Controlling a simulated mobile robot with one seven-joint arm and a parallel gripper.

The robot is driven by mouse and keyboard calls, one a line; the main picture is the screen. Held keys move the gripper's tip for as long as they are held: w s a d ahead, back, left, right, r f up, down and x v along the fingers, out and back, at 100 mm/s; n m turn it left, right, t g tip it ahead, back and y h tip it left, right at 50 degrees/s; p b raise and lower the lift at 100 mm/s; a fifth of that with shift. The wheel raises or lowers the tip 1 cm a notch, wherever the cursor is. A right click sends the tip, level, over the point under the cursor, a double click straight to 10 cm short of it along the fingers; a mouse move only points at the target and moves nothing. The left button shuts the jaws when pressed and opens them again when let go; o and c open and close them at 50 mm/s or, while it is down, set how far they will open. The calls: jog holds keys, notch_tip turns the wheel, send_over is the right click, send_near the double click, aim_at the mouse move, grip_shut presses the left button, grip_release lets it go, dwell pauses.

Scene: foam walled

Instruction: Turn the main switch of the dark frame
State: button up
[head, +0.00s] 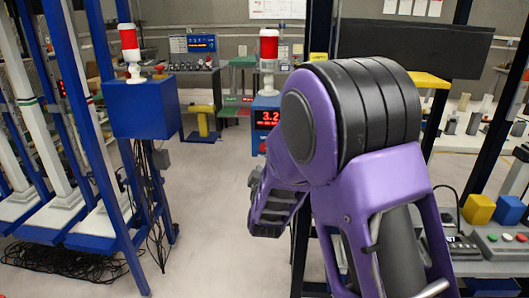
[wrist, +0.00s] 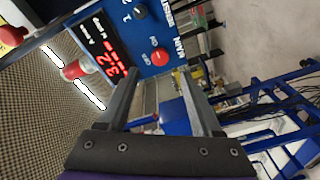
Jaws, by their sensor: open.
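A blue control box (wrist: 150,30) fills the top of the wrist view, turned sideways. It carries a red round main switch (wrist: 160,57) beside the words MAIN, ON and OFF. A black knob (wrist: 139,11) and a lit red display (wrist: 104,52) are on the same face. My gripper (wrist: 161,80) is open and empty, its two fingers pointing toward the red switch, which appears between and beyond the tips. In the head view the box (head: 259,137) is partly hidden by my purple arm. A dark frame post (head: 301,245) shows beside the arm; my fingers are hidden there.
A blue frame with its own blue box (head: 142,107) and red-white beacon (head: 130,42) stands at left, with loose black cables (head: 65,262) on the floor. A bench with a yellow block (head: 479,209) is at right. Open floor (head: 205,215) lies between.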

jog(key=w, duration=0.6)
jog(key=shift+w+a, duration=0.35)
jog(key=shift+w, duration=0.05)
grip_shut()
